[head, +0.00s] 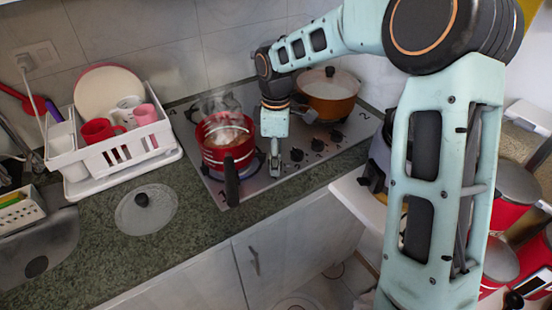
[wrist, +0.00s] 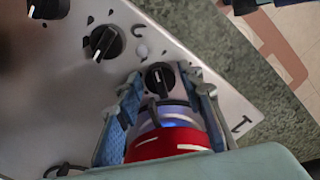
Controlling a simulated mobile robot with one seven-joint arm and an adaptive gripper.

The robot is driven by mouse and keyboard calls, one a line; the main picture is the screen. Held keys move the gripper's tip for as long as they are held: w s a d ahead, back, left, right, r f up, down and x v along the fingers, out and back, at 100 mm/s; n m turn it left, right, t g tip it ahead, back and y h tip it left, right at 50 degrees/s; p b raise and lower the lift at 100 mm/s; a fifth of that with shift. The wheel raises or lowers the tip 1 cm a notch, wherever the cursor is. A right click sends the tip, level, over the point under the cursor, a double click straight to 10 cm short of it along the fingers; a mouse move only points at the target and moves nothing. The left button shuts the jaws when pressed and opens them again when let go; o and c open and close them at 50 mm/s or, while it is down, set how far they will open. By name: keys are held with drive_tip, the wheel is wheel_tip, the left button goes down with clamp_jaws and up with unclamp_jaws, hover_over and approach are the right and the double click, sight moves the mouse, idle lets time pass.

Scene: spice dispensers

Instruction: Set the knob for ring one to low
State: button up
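The black knob (wrist: 158,78) with a pale pointer line lies between the fingertips of my gripper (wrist: 164,84) in the wrist view, with gaps at both sides. The red pot (head: 219,158) stands steaming on the front left burner, beside my gripper. A blue flame (wrist: 168,123) glows between the fingers in the wrist view, near the pot's red side (wrist: 168,145). Dark marks are printed around the knob, too small to read surely.
Other knobs (head: 296,154) run to the right along the cooktop. The red pot's dark handle (head: 232,182) juts forward. An orange pot (head: 328,98) stands at the back right. A glass lid (head: 146,210) and white dish rack (head: 115,153) are to the left.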

drive_tip(key=c, duration=0.7)
drive_tip(key=shift+m, duration=2.4)
drive_tip(key=o, duration=1.1)
wheel_tip(320, 180, up, 12)
